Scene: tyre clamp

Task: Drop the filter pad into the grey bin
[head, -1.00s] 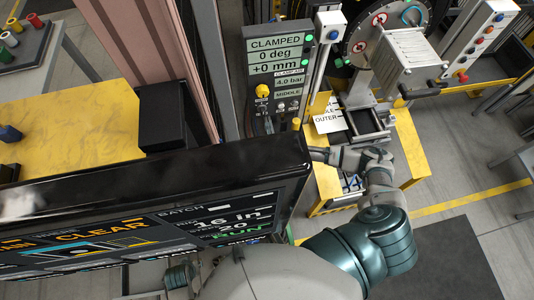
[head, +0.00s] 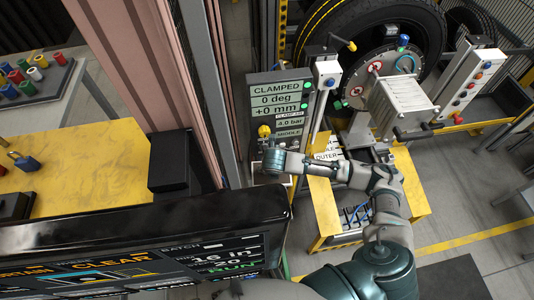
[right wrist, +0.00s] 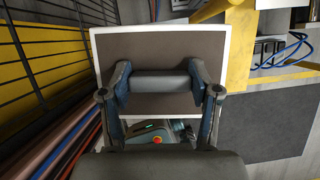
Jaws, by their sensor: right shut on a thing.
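My right gripper (right wrist: 161,94) is shut on a grey, bar-like piece, which I take for the filter pad (right wrist: 161,85); it spans level between the two fingertips. Behind it in the right wrist view is a pale-rimmed rectangular container with a brown-grey inside, probably the grey bin (right wrist: 224,60). The held pad overlaps its opening; the height between them cannot be told. In the head view, the right wrist end (head: 275,160) is in front of the clamp's display, and a pale rim (head: 289,185) shows just below. The pad is hidden there. My left gripper is not in view.
The display post (head: 280,100) reads CLAMPED. A large tyre (head: 370,35) and its clamp stand behind. A yellow stand (head: 325,215) is right of the wrist. A black monitor (head: 150,225) fills the lower left. Teal items (right wrist: 165,135) lie below the brown area in the wrist view.

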